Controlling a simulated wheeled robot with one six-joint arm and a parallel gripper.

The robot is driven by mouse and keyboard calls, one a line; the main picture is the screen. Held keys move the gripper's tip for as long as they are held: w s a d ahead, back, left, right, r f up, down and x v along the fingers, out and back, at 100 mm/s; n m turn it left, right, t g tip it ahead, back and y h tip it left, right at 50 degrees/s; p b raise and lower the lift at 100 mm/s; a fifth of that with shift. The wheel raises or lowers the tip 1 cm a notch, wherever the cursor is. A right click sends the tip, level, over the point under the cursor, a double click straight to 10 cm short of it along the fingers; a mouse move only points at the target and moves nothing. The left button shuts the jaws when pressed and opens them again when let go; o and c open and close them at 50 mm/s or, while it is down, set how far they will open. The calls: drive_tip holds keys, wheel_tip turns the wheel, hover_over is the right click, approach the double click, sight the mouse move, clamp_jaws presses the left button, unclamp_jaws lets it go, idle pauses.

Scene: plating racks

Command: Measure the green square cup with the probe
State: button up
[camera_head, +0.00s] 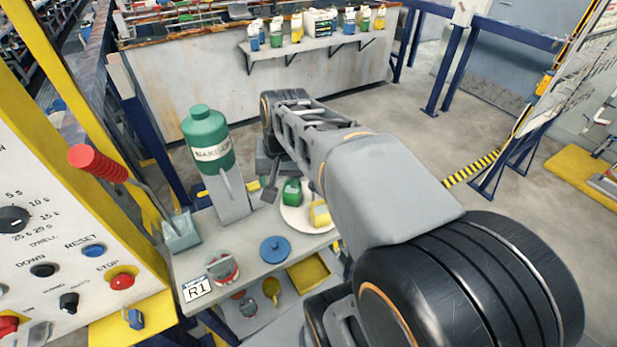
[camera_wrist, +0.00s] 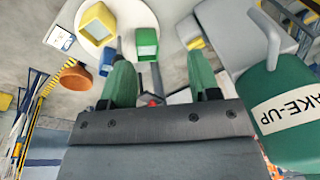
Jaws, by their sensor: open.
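The green square cup (camera_head: 291,192) stands on a round white plate (camera_head: 291,222), beside a yellow square cup (camera_head: 320,214). In the wrist view the green cup (camera_wrist: 146,44) is just beyond my gripper (camera_wrist: 158,62), nearer the left finger. The yellow cup (camera_wrist: 97,23) is farther left. My gripper's two green fingers are apart, with nothing held between them. In the head view my arm reaches over the table and hides part of the plate's surroundings.
A green make-up bottle (camera_head: 207,138) on a grey stand (camera_head: 228,196) is close on the left; the bottle (camera_wrist: 283,110) fills the wrist view's right. A blue round lid (camera_head: 275,249), a red-and-white pot (camera_head: 221,267) and a yellow tray (camera_head: 308,272) are nearer. A red-handled lever (camera_head: 98,164) rises at left.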

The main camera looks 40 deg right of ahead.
drive_tip(key=w+d+m+g+y, duration=0.1)
drive_tip(key=w+d+m, duration=0.1)
drive_tip(key=d+m, duration=0.5)
drive_tip(key=m+y+b, duration=0.2)
drive_tip(key=m+y, duration=0.1)
drive_tip(key=m, duration=0.3)
approach(313, 195)
drive_tip(key=x, duration=0.3)
drive_tip(key=a+x, duration=0.1)
drive_tip(key=x, duration=0.1)
drive_tip(key=shift+w+a, duration=0.1)
drive_tip(key=shift+w, duration=0.25)
clamp_jaws()
